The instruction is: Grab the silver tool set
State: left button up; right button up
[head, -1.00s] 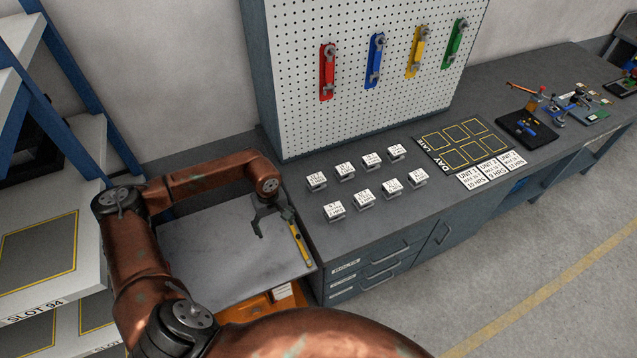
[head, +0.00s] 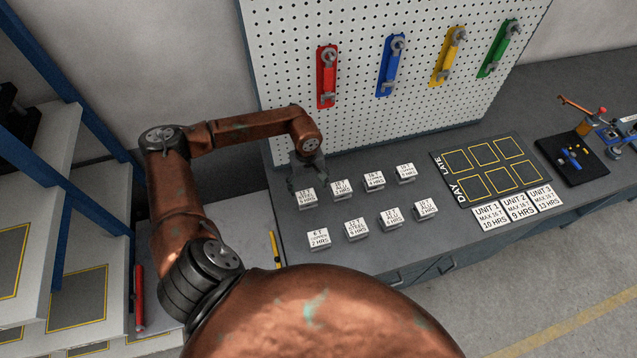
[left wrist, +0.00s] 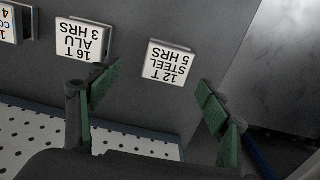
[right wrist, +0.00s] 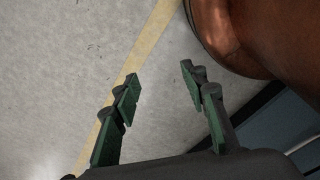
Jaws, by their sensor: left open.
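No item marked as a silver tool set shows. Small silver-grey blocks with white labels stand in two rows on the grey workbench. The back-left block reads 12 T STEEL 5 HRS (head: 307,198), and it also shows in the left wrist view (left wrist: 168,62). My left gripper (head: 307,180) is open and empty at that block. In the left wrist view its green-padded fingers (left wrist: 158,95) are spread on either side of the block's label; contact cannot be told. My right gripper (right wrist: 160,76) is open and empty over the floor, seen only in the right wrist view.
A pegboard (head: 380,115) behind the bench holds red (head: 327,88), blue (head: 389,75), yellow (head: 447,60) and green (head: 497,52) holders with grey wrenches. A DAY/LATE mat (head: 490,160) lies to the right. Shelving (head: 95,215) and a red tool (head: 139,298) are at left.

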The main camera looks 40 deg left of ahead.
aim_at(306, 196)
pick_arm(q)
jog(key=shift+w+f, duration=0.25)
jog(key=shift+f, duration=0.35)
jog(key=f, duration=0.1)
jog(key=s+f+p, duration=0.1)
jog(key=shift+s+a+f, duration=0.2)
jog(key=shift+s+f, duration=0.1)
jog(key=shift+f, duration=0.05)
notch_tip(306, 196, down, 3)
jog(key=shift+w+r+p, duration=0.1)
jog(key=shift+r+p, duration=0.05)
jog(key=shift+p, duration=0.25)
jog(key=shift+s+a+f, duration=0.1)
jog(key=shift+s+f, duration=0.1)
jog(key=shift+f, duration=0.2)
jog(key=shift+w, duration=0.1)
jog(key=shift+f, duration=0.1)
jog(key=shift+c, duration=1.1)
jog(key=c, duration=0.5)
jog(key=shift+c, duration=1.4)
jog(key=c, duration=0.5)
jog(key=shift+c, duration=0.9)
pick_arm(e)
jog(key=shift+s+d+r, duration=0.25)
jog(key=shift+s+r, duration=0.6)
jog(key=shift+s, duration=0.2)
